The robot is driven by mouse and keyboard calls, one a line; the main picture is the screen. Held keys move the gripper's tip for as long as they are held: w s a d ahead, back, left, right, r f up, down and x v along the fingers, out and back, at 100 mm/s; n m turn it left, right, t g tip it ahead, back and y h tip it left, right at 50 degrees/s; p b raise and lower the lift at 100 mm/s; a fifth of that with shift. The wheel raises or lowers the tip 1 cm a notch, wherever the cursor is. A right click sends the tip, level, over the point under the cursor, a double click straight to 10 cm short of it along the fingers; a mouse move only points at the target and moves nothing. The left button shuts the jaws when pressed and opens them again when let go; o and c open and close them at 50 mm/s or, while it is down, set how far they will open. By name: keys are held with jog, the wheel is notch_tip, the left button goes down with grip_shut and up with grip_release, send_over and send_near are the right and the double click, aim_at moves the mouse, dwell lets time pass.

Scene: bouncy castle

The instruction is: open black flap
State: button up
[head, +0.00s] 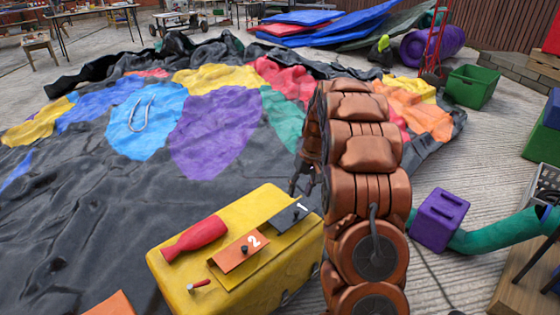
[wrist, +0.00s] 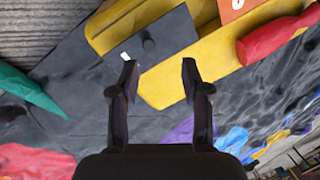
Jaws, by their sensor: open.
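The black flap (head: 278,221) marked 1 lies on top of the yellow box (head: 180,283), at its right end, with a small dark knob. It appears to lie flat. In the wrist view the black flap (wrist: 168,32) and its knob (wrist: 149,44) show just beyond my fingertips. My gripper (wrist: 160,72) is open and empty, its two fingers apart, with no contact visible. In the head view my gripper (head: 303,180) is above and behind the flap, partly hidden by my arm.
An orange flap (head: 232,256) marked 2 is beside the black one. A red bottle-shaped piece (head: 195,238) and a small red-tipped peg (head: 200,285) are on the same box. A purple block (head: 438,218) stands to the right. A colourful deflated sheet (head: 80,215) covers the ground behind.

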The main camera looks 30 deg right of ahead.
jog(key=s+a+r+p, duration=0.4)
jog(key=a+r+p, duration=0.1)
jog(key=r, duration=0.4)
jog(key=s+a+r+n+g+p, duration=0.1)
jog(key=s+a+r+p, duration=0.4)
jog(key=r, duration=0.5)
jog(key=shift+s+a+p, duration=0.15)
jog(key=shift+a+p, duration=0.3)
jog(key=shift+a, duration=0.95)
jog(key=shift+r, duration=0.1)
